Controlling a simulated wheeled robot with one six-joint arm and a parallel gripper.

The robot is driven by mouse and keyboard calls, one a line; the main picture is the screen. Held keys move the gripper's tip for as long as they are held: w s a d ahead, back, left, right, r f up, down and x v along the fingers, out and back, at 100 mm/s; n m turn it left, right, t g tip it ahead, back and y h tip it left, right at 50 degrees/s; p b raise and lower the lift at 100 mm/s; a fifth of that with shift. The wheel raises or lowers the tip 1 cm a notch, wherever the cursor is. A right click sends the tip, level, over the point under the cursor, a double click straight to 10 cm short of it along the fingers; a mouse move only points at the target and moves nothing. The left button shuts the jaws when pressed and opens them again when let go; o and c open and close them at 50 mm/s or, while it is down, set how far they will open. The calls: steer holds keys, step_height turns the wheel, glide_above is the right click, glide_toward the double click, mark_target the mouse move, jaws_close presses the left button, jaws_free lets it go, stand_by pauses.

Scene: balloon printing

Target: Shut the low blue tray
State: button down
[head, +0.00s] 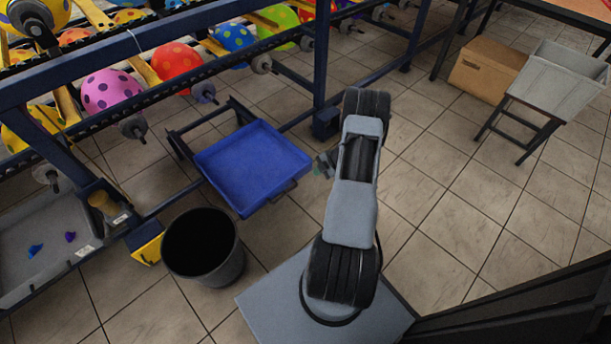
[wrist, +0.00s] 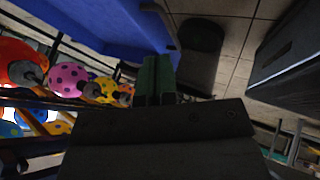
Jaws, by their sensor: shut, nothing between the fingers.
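The low blue tray (head: 250,164) sticks out from under the balloon machine on a dark frame, low above the floor, with a dark handle on its near right side. It stands open and looks empty. In the wrist view the blue tray (wrist: 88,22) fills the upper left, with a handle part near the top. My gripper (head: 322,166) is just right of the tray's right edge in the head view, partly hidden by my arm. In the wrist view the green fingers of my gripper (wrist: 157,75) are together and empty, close to the tray. I cannot tell whether they touch it.
A black bin (head: 203,247) stands just in front of the tray. A grey tray (head: 40,245) with small balloons is at left. Dotted balloons (head: 112,92) hang on the machine above. A cardboard box (head: 487,68) and a grey bin (head: 561,80) on a stand are at right. The floor between is clear.

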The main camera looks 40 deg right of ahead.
mark_target(291, 179)
steer(key=shift+w+a+f+b, duration=0.75)
steer(key=shift+w+f+b, duration=0.1)
steer(key=shift+w+f, duration=0.45)
steer(key=shift+w+a+f+b, duration=0.75)
steer(key=shift+w+f+b, duration=0.15)
steer(key=shift+w+f, duration=0.4)
steer(key=shift+w+a+f+b, duration=0.75)
steer(key=shift+w+f+b, duration=0.1)
steer(key=shift+w+f, duration=0.45)
